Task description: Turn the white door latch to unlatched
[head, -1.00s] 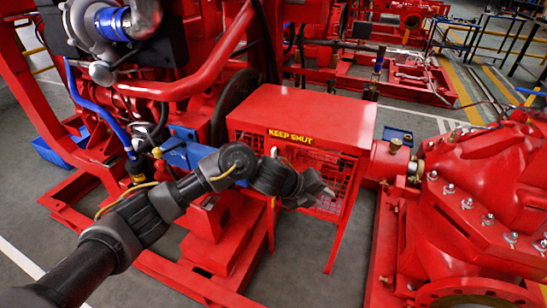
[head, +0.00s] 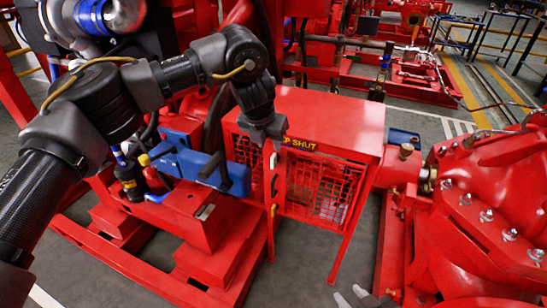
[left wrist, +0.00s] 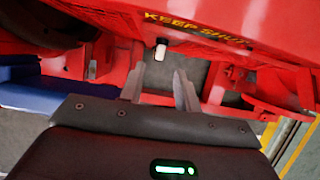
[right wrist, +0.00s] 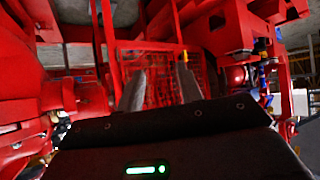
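The white door latch (head: 273,160) is a small piece near the top of the red guard's door edge, below the yellow KEEP SHUT lettering. In the head view it looks roughly upright. My left gripper (head: 265,138) points down just above it, its fingers mostly hidden. In the left wrist view the latch (left wrist: 161,50) shows beyond the gap between the open, empty fingers (left wrist: 158,84), apart from them. My right gripper (head: 350,296) shows only its tips at the bottom of the head view. The right wrist view shows its fingers (right wrist: 160,85) open and empty, facing the mesh.
The red guard box (head: 330,118) has a mesh door (head: 315,185). A black handle (head: 274,186) and a yellow piece (head: 274,210) sit below the latch. A blue part (head: 205,165) stands to the left. The red pump (head: 480,200) stands right. Grey floor is open in front.

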